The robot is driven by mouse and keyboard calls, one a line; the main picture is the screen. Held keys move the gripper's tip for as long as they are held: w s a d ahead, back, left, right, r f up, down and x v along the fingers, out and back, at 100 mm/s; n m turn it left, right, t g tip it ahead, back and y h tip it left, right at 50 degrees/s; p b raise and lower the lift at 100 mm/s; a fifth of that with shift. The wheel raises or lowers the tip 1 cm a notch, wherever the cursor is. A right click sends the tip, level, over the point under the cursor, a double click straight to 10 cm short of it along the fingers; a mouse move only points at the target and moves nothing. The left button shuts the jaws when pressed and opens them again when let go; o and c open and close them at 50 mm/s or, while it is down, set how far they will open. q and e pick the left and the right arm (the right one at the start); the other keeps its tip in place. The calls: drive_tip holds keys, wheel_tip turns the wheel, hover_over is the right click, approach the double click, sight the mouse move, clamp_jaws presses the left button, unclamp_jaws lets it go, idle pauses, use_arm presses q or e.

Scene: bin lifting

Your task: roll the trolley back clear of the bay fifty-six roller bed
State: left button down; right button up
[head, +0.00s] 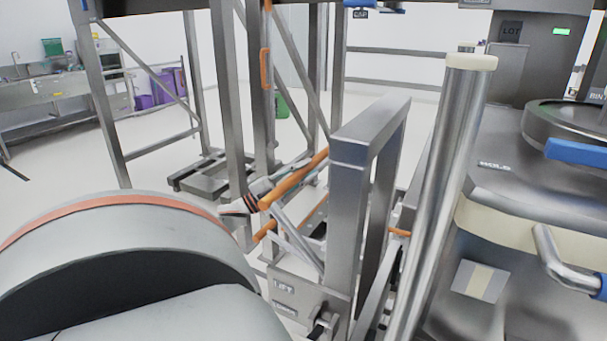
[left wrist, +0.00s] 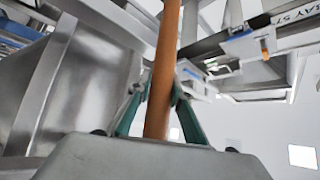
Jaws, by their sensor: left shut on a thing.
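The trolley (head: 343,190) shows in the middle of the head view as an upright steel frame. A plate marked LIFT (head: 284,287) is low on it. An orange handle bar (head: 300,176) slants up beside the frame. My left gripper (head: 256,197) is at the bar's near end, partly hidden by the bar and my own arm. In the left wrist view its green fingers (left wrist: 161,90) are shut around the orange bar (left wrist: 166,45). I cannot make out the bay fifty-six roller bed. My right gripper is not in view.
A tall steel stand (head: 232,100) is behind the handle. A thick steel post (head: 445,180) and a large steel unit (head: 520,205) with a blue-tipped lever are close on the right. A bay 57 sign (left wrist: 291,17) shows in the left wrist view.

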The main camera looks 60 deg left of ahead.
use_arm(q)
drive_tip(key=c, duration=2)
unclamp_jaws()
drive_tip(key=shift+w+d+f+h, duration=0.1)
drive_tip(key=shift+w+d+h, duration=0.1)
drive_tip(key=shift+d, duration=0.25)
drive_tip(key=shift+w+d+f+h, duration=0.1)
drive_tip(key=shift+w+d+h, duration=0.1)
drive_tip(key=shift+d, duration=0.2)
drive_tip(key=shift+o, duration=0.9)
drive_tip(key=shift+w+d, duration=0.25)
drive_tip(key=shift+w, duration=0.1)
drive_tip(key=v, duration=1.2)
drive_tip(key=shift+s, duration=0.25)
drive_tip(key=shift+a+r, duration=0.1)
drive_tip(key=shift+a, duration=0.05)
